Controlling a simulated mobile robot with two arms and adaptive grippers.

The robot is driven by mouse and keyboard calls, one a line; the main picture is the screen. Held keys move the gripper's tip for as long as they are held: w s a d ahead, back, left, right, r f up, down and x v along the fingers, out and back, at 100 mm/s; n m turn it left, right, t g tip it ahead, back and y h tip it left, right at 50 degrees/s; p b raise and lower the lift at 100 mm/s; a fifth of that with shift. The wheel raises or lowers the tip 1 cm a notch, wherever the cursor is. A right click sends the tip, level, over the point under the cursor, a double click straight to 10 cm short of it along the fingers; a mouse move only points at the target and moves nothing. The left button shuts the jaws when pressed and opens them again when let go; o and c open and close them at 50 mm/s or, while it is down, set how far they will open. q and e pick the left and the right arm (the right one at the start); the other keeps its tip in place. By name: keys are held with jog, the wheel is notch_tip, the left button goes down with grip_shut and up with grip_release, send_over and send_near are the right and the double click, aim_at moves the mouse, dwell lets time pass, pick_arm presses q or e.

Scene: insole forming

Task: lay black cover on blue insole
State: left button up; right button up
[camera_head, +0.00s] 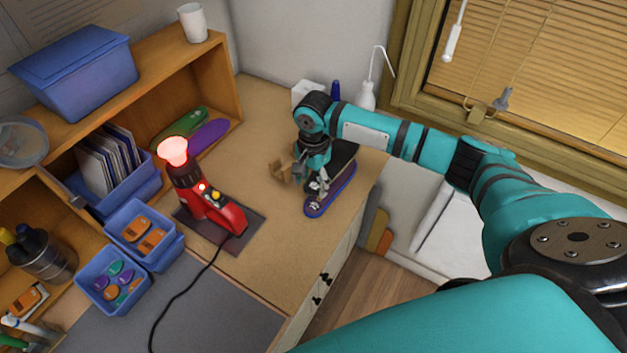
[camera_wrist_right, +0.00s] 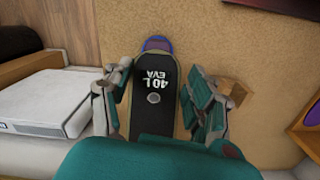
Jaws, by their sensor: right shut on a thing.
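The black cover (camera_wrist_right: 155,100), printed "40 L EVA" in white, lies lengthwise between the fingers of my right gripper (camera_wrist_right: 159,88) in the right wrist view. My right gripper (camera_head: 317,187) is shut on it. The blue insole (camera_head: 331,198) is on the wooden worktop near its right edge. Its blue-purple edge and tip show beneath and past the cover, and the tip also shows in the wrist view (camera_wrist_right: 157,44). The cover (camera_head: 344,158) looks roughly aligned over the insole. I cannot tell whether it rests fully on it. My left gripper is not in view.
A red heat tool (camera_head: 213,208) with a glowing top stands on a dark mat to the left. A small wooden block (camera_head: 280,172) is close beside my right gripper. A white bottle (camera_head: 366,97) stands behind. Blue bins (camera_head: 112,278) stand at left.

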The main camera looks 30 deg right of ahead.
aim_at(312, 206)
jog(key=shift+f, duration=0.4)
jog(key=shift+d+f+b, duration=0.1)
jog(key=shift+f+b, duration=0.15)
jog(key=shift+b, duration=0.35)
notch_tip(312, 206, down, 3)
jog(key=b, duration=0.4)
jog(key=shift+f, duration=0.1)
jog(key=shift+f+b, duration=0.7)
jog(key=shift+b, duration=0.2)
jog(key=shift+f, duration=0.9)
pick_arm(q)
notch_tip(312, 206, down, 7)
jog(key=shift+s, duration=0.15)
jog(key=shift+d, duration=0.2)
